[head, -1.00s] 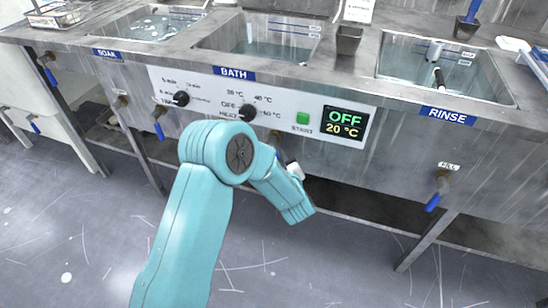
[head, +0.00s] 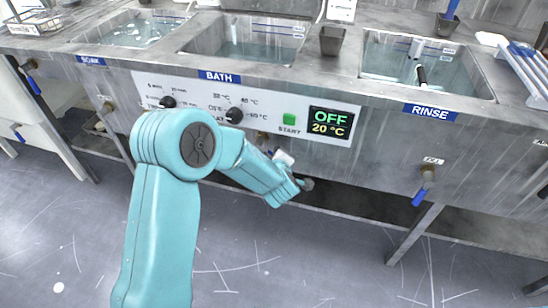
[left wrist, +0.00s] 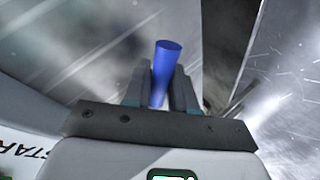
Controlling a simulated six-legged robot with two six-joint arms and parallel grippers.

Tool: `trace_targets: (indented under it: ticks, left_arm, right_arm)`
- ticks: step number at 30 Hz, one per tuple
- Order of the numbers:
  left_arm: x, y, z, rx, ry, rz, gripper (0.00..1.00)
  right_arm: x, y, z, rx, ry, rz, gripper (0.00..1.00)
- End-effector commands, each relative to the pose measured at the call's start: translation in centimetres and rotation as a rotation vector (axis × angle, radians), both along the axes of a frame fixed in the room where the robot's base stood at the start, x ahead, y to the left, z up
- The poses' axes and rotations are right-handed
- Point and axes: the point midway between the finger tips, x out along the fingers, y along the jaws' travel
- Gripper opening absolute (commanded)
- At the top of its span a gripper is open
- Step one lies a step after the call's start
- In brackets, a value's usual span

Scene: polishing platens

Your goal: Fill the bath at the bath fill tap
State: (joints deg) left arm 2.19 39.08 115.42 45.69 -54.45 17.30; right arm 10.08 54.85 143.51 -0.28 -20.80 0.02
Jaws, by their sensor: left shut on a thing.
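The bath (head: 205,42) is the middle basin, with pale teal water (head: 255,52) standing in it below the rim. My left gripper (head: 304,184) is in front of the bench, low under the bath's control panel. In the left wrist view, its two dark fingers (left wrist: 160,92) are shut on a blue tap handle (left wrist: 166,62), whose end sticks out between them. In the head view my arm hides this handle. A brass tap fitting (head: 262,139) shows partly behind my arm, under the panel. My right gripper is not in view.
The rinse fill tap (head: 422,190) hangs at right, near a bench leg (head: 413,232). The soak basin (head: 122,30) is at left. Floor in front is clear.

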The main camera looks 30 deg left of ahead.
Motion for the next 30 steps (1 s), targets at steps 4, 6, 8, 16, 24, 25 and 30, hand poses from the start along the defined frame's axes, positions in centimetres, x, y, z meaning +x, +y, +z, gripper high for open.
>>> trace_targets:
  ticks: [4, 6, 8, 16, 24, 25, 30]
  left_arm:
    - [-0.1, -0.1, -0.1, -0.004, 0.003, -0.002, 0.0]
    - [-0.1, -0.1, -0.1, -0.004, 0.003, -0.002, 0.0]
    - [-0.1, -0.1, -0.1, -0.004, 0.003, -0.002, 0.0]
    - [0.0, -0.1, -0.1, -0.003, 0.001, -0.001, 0.43]
    - [-0.4, -0.3, 0.3, -0.003, 0.0, -0.002, 0.43]
    - [-0.6, -0.5, 0.5, -0.003, 0.001, -0.003, 0.43]
    - [-3.1, -2.2, 2.4, -0.002, 0.001, -0.006, 0.43]
  right_arm:
    - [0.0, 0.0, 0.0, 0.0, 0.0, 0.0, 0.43]
    - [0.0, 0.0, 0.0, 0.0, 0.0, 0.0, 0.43]
    - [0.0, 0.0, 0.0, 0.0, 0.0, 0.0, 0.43]
    - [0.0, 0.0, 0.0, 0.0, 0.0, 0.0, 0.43]
    - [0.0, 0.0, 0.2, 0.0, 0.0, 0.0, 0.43]
    - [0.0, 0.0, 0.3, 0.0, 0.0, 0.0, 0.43]
    - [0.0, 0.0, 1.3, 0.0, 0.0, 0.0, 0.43]
